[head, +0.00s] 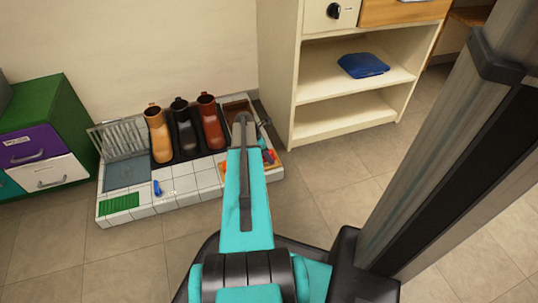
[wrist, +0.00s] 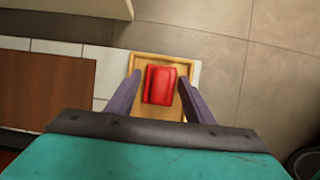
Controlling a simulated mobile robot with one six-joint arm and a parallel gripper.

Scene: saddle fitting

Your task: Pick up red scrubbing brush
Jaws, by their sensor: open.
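The red scrubbing brush (wrist: 160,85) shows as a red block in a shallow wooden tray (wrist: 152,59) in the wrist view. My gripper (wrist: 159,79) is open, with one purple finger on each side of the brush. The fingers are apart from it, and I cannot tell how far above it they are. In the head view a small red patch, likely the brush (head: 269,157), shows just right of my arm. My arm hides most of the tray there.
A white tiled platform (head: 190,182) holds several boots (head: 210,122), a metal rack (head: 118,140), a green mat (head: 119,204) and a small blue item (head: 157,188). A cream shelf (head: 345,108) with a blue folded cloth (head: 363,65) stands behind right. Drawers (head: 40,150) stand left.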

